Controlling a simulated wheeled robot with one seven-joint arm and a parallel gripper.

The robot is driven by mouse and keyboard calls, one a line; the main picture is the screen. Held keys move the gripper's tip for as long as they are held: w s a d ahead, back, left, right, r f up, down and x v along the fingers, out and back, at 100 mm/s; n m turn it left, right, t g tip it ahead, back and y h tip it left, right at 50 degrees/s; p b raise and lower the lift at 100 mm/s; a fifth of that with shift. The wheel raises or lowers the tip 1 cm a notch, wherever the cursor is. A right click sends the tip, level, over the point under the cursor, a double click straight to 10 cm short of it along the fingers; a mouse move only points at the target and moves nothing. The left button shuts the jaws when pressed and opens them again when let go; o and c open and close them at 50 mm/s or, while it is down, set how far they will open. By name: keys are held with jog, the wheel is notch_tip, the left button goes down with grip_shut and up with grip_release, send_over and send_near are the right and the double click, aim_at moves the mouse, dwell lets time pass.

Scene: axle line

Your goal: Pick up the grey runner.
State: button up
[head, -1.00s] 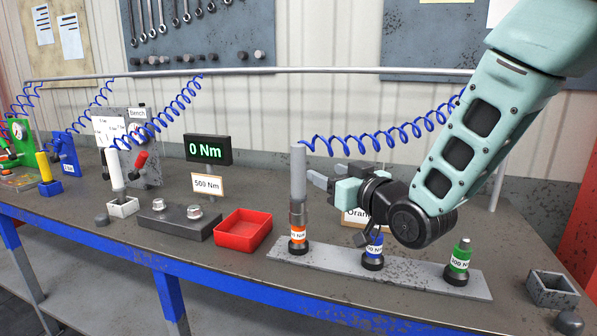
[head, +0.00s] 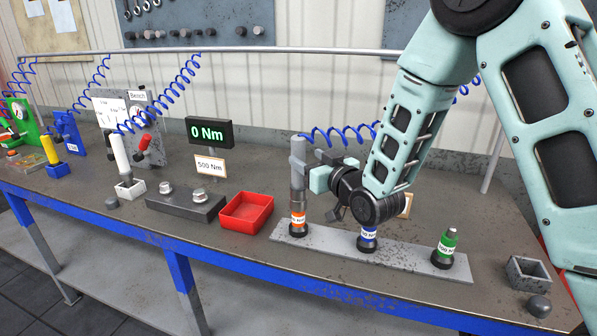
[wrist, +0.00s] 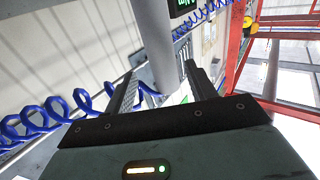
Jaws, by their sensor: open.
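The grey runner (head: 298,172) is an upright grey cylinder standing on the orange-labelled socket (head: 298,222) at the left end of a grey plate (head: 400,258). A blue coiled hose (head: 335,135) hangs beside its top. My gripper (head: 309,158) is open at the runner's upper part, reaching in from the right. In the wrist view the runner (wrist: 154,45) passes between the two fingers of my gripper (wrist: 160,78), nearer the middle of the gap. I cannot tell whether either finger touches it.
A blue-labelled socket (head: 368,239) and a green-labelled socket (head: 444,246) stand on the same plate. A red tray (head: 246,213) and a dark block (head: 186,206) lie to the left. A small grey box (head: 528,272) is at the right. The 0 Nm display (head: 210,133) stands behind.

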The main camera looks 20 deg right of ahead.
aim_at(302, 156)
jog(key=p+x, duration=0.2)
jog(key=x, duration=0.1)
jog(key=shift+w+a, duration=0.25)
jog(key=shift+a, duration=0.1)
jog(key=shift+w+a+f, duration=0.1)
jog(key=shift+w+f, duration=0.1)
jog(key=shift+w, duration=0.2)
grip_shut()
dwell(0.7)
jog(key=shift+r, duration=0.2)
